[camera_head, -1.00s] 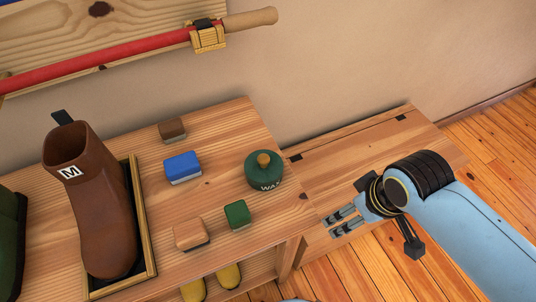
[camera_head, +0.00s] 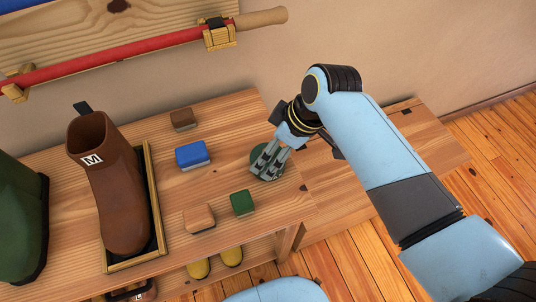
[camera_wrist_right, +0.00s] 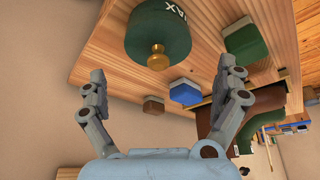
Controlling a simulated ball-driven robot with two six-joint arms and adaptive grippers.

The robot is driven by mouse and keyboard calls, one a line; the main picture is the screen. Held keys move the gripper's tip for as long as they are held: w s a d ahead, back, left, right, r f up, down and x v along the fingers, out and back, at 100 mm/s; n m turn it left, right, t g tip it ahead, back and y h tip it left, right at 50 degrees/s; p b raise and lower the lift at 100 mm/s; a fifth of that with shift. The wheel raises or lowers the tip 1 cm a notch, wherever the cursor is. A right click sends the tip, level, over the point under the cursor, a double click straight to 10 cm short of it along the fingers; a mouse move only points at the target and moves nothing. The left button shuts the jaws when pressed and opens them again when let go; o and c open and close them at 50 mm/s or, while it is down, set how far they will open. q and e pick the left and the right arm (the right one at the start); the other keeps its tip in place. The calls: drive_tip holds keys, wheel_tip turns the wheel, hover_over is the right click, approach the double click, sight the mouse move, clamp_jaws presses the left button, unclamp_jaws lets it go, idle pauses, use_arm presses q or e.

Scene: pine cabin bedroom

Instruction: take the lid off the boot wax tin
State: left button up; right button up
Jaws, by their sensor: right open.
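The boot wax tin (camera_wrist_right: 157,30) is round and dark green, with white lettering on its side and a brass-coloured knob (camera_wrist_right: 158,58) on its lid. It stands on the wooden bench top. In the head view the tin (camera_head: 258,153) is mostly hidden behind my right gripper (camera_head: 266,172). In the right wrist view my right gripper (camera_wrist_right: 163,78) is open and empty, its fingers spread to either side of the knob's line and apart from the tin. My left gripper is not in view.
A green block (camera_head: 242,202), tan block (camera_head: 199,218), blue-and-white block (camera_head: 192,155) and brown block (camera_head: 183,119) lie left of the tin. A brown boot (camera_head: 122,195) stands in a wooden tray (camera_head: 158,235). A lower chest (camera_head: 335,190) adjoins at right.

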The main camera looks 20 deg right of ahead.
drive_tip(key=x, duration=0.4)
drive_tip(key=shift+w+d+f, duration=0.1)
drive_tip(key=shift+f, duration=0.15)
drive_tip(key=shift+c, duration=0.3)
drive_tip(key=c, duration=0.9)
